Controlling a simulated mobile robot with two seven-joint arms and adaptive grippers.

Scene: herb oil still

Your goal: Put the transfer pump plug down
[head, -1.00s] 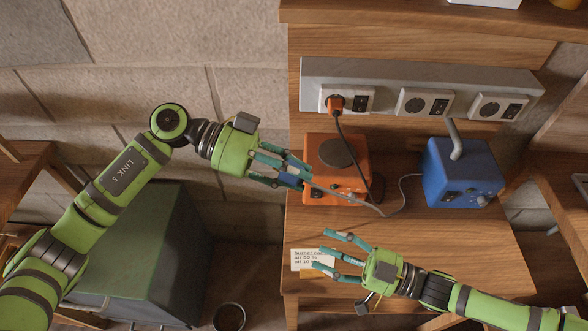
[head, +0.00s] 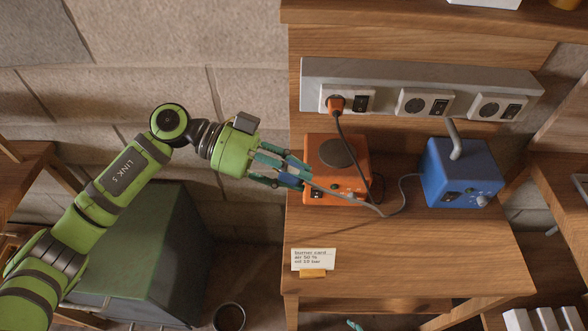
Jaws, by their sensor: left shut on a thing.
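My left gripper (head: 293,173) is shut on the transfer pump plug (head: 291,181), a small blue piece mostly hidden between the teal fingers. It is held at the left edge of the wooden bench, just left of the orange burner. A grey cord (head: 372,207) runs from the plug past the burner's front to the blue transfer pump (head: 460,172) on the right of the bench. My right gripper (head: 355,325) shows only a teal fingertip at the bottom edge; the rest is out of the picture.
The orange burner (head: 338,182) has an orange plug (head: 336,104) in the left socket. The middle (head: 425,103) and right (head: 498,106) sockets are empty. A small card (head: 313,259) stands at the front left. The bench front (head: 430,255) is clear.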

